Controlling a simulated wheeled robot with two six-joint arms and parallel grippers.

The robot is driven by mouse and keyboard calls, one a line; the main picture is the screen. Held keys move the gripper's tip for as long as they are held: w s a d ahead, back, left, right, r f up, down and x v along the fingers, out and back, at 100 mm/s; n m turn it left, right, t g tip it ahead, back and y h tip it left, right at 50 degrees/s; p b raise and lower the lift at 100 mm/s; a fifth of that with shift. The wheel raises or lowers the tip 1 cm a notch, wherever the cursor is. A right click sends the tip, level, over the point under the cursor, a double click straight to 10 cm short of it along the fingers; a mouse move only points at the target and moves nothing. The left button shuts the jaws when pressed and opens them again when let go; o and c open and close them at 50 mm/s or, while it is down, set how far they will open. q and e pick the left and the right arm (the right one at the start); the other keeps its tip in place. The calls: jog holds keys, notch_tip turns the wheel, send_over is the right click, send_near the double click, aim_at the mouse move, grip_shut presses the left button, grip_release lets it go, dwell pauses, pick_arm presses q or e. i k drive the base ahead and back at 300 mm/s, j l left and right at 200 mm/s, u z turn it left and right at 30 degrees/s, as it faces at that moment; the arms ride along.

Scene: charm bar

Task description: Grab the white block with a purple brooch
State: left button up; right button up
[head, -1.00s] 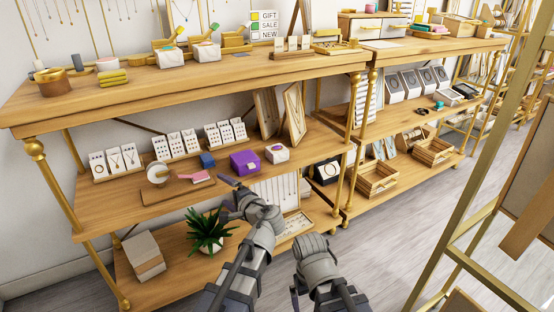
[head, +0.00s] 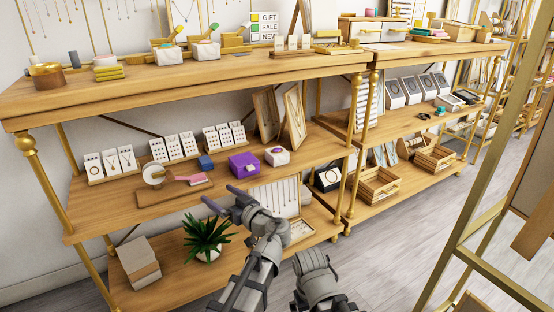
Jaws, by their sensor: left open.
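The white block (head: 277,157) with a small purple brooch (head: 277,149) on top sits on the middle shelf (head: 322,150) of the left wooden unit. A purple box (head: 243,165) stands just left of it. My left gripper (head: 221,197) is open and empty, in front of the middle shelf, below and left of the block and apart from it. The block is in plain sight. Of my right arm only links show at the bottom, and its gripper is out of the picture.
A small blue box (head: 205,163), a wooden board (head: 172,191) with a pink brush, and earring card stands (head: 172,148) share the shelf. Frames (head: 293,117) stand behind the block. A potted plant (head: 206,236) is below. A gold-framed rack (head: 478,205) stands at the right.

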aim_at(277, 156)
jog(key=i+j+z, duration=0.15)
jog(key=i+z, duration=0.15)
jog(key=i+j+z, duration=0.3)
jog(key=i+j, duration=0.15)
jog(key=j, duration=0.1)
